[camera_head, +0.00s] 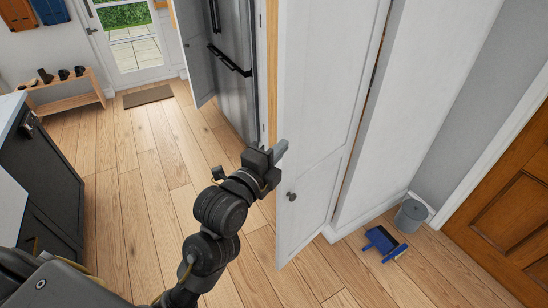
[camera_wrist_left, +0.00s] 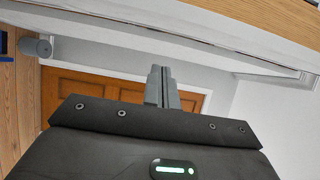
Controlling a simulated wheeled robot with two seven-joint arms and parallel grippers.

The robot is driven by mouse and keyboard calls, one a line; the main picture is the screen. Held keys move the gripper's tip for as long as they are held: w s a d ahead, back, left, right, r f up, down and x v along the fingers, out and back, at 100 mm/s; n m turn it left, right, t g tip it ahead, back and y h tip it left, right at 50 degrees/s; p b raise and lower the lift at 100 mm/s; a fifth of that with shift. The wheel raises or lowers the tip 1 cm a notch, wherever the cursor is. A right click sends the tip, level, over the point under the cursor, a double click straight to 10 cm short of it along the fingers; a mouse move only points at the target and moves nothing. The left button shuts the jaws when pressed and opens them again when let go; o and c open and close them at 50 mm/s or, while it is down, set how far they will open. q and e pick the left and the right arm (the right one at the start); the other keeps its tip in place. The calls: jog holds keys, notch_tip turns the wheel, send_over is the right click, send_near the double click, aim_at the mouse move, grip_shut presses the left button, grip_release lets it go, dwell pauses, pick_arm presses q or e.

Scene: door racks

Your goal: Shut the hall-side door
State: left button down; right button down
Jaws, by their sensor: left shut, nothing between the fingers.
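A tall white panelled door (camera_head: 318,105) with a dark round knob (camera_head: 291,196) stands swung out beside the fridge recess. A second white door (camera_head: 195,50) stands open on the recess's far side. The frames do not label which is the hall-side door. My left gripper (camera_head: 281,149) is shut and empty, in front of the near white door's free edge, above the knob. I cannot tell whether it touches the door. In the left wrist view its closed fingers (camera_wrist_left: 161,78) point toward a brown wooden door (camera_wrist_left: 88,92). My right gripper is not in view.
A steel fridge (camera_head: 231,70) stands in the recess. A grey bucket (camera_head: 410,215) and a blue dustpan (camera_head: 384,241) are on the floor at right. A dark counter cabinet (camera_head: 40,175) is at left. Wooden floor (camera_head: 140,190) between is clear.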

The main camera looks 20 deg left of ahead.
aim_at(282, 127)
pick_arm(q)
jog(key=w+p, duration=0.1)
jog(key=w, duration=0.1)
jog(key=w+a+p, duration=0.1)
jog(key=w, duration=0.2)
jog(key=w+p, duration=0.1)
jog(key=w, duration=0.2)
jog(key=shift+w+a, duration=0.15)
jog(key=shift+a, duration=0.2)
jog(key=shift+w+a, duration=0.1)
jog(key=shift+a, duration=0.2)
jog(key=shift+d, duration=0.1)
